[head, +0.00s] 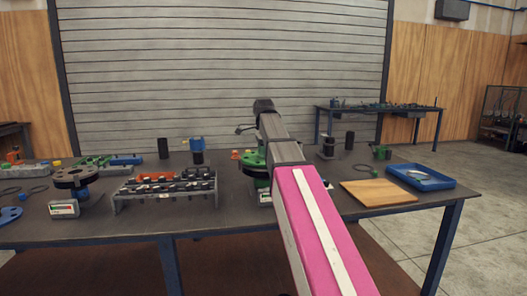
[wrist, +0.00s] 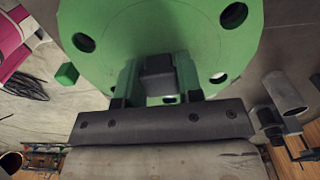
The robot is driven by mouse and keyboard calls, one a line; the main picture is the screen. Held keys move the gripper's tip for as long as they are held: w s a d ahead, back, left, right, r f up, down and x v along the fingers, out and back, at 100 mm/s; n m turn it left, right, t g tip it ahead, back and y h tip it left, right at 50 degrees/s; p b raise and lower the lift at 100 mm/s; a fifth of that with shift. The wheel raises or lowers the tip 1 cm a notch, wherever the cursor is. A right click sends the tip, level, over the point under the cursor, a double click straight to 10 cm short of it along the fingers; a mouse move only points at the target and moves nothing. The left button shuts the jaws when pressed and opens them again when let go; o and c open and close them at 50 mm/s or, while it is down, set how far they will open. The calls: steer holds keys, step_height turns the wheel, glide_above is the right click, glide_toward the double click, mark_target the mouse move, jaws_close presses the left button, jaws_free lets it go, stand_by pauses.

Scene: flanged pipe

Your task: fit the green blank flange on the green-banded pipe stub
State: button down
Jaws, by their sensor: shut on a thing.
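The green blank flange (wrist: 160,30) fills the upper middle of the wrist view, a broad disc with bolt holes near its rim. My gripper (wrist: 160,88) is shut on it at the dark block at its middle. In the head view, a green flange edge (head: 252,159) shows beside my arm, above a small stand with a gauge box (head: 264,197). My pink-sleeved forearm hides much of that spot. I cannot make out the green-banded pipe stub, nor whether the flange touches it.
A dark round flange on a stand (head: 75,178) is at the left of the table. A grey rack of bolts (head: 165,187), a blue-topped cylinder (head: 197,150) and a black cylinder (head: 163,148) stand nearer the middle. A wooden board (head: 379,192) and blue tray (head: 421,178) lie right.

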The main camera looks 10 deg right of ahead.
stand_by(0.4)
steer(key=c, duration=0.7)
jaws_free()
steer(key=shift+f, duration=0.1)
